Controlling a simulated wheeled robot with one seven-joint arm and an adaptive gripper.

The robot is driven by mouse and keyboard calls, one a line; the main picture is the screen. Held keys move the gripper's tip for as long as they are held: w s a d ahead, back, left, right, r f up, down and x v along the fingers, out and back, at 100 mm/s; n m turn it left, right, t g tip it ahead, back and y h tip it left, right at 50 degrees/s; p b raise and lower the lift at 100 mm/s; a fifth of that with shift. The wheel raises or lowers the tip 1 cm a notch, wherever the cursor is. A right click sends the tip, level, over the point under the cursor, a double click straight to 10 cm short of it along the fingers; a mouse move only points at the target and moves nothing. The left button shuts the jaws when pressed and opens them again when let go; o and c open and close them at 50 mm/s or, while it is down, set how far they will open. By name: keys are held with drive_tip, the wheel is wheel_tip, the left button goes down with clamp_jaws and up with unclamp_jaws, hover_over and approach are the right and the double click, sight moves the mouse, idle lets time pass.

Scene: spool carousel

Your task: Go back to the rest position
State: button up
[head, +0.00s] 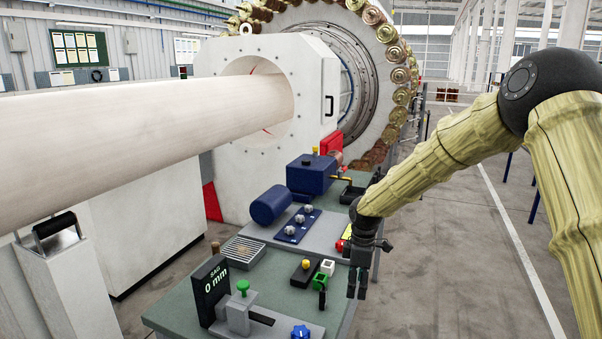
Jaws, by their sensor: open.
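My gripper (357,283) hangs fingers down at the right edge of the green-topped bench (185,306), at the end of my raised, bent arm. Its fingers look slightly apart and nothing shows between them.
The bench carries a black "SAG 0 mm" display (212,288), a green knob (243,286), a blue knob (300,332) and a blue motor (271,205). A large white tube (140,130) runs into the spool carousel (392,60). Open floor (450,270) lies right.

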wheel_tip(320, 180, down, 8)
drive_tip(key=m, duration=0.1)
drive_tip(key=s+a+f+m+y+b, duration=0.15)
drive_tip(key=s+f+m, duration=0.45)
drive_tip(key=s+f, duration=1.5)
drive_tip(key=s+d+f+m, duration=0.2)
drive_tip(key=s+m, duration=0.1)
drive_tip(key=s, duration=0.6)
drive_tip(key=s+d+f+m+h+b, duration=0.1)
drive_tip(key=s+d+f+m, duration=0.2)
drive_tip(key=s, duration=0.6)
drive_tip(key=s+d+f+m+h+b, duration=0.1)
drive_tip(key=s+d+f+m, duration=0.1)
drive_tip(key=s, duration=0.7)
drive_tip(key=shift+s+d+f+m, duration=0.2)
drive_tip(key=shift+s+d+m, duration=0.1)
drive_tip(key=shift+d+m, duration=0.35)
